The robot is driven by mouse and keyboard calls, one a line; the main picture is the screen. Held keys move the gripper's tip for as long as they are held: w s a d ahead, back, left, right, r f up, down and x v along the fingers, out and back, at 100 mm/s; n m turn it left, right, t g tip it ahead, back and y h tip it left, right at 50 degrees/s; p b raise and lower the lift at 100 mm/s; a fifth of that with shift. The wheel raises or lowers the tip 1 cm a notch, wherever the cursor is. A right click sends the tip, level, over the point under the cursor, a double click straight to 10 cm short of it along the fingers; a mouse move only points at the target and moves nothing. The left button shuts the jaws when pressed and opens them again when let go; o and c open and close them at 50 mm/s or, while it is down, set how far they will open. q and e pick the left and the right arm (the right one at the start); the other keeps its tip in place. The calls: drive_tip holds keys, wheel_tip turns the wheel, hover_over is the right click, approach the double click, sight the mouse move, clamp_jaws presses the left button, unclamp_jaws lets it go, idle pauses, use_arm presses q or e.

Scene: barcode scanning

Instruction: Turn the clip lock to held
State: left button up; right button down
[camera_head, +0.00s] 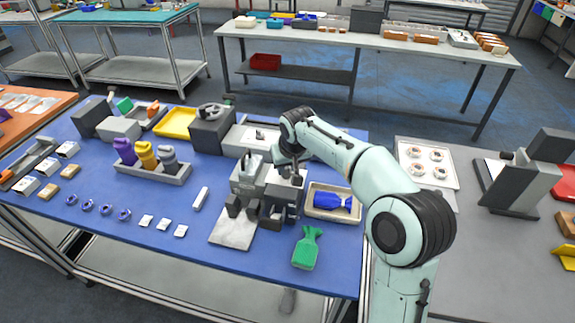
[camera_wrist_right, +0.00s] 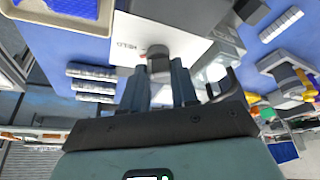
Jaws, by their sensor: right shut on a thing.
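The clip lock shows as a dark knob (camera_wrist_right: 160,60) in the right wrist view, on a white panel (camera_wrist_right: 182,42). The word HELD (camera_wrist_right: 127,46) is printed upside down beside it, with a small red mark near the knob. My right gripper (camera_wrist_right: 160,82) is shut, with its two dark fingers on either side of the knob. In the head view, my right arm reaches down to a grey fixture (camera_head: 249,180) on the blue table. There the fingers and knob are hard to tell from the fixture. My left gripper is not in view.
A rack (camera_head: 140,172) of coloured clamps stands to the left.

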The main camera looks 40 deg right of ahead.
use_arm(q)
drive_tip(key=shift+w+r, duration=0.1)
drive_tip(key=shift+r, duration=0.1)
use_arm(e)
drive_tip(key=m+h, duration=0.1)
drive_tip(key=m, duration=0.2)
drive_tip(key=m+g+h, duration=0.1)
drive_tip(key=m, duration=0.2)
drive_tip(key=shift+w+a+g, duration=0.1)
drive_tip(key=shift+g, duration=0.2)
drive_tip(key=shift+m, duration=0.3)
drive_tip(key=c, duration=0.9)
unclamp_jaws()
drive_tip(key=shift+o, duration=0.2)
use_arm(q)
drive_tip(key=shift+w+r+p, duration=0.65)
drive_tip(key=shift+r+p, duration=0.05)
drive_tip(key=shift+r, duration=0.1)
use_arm(e)
drive_tip(key=v, duration=1.3)
drive_tip(key=shift+a+r, duration=0.15)
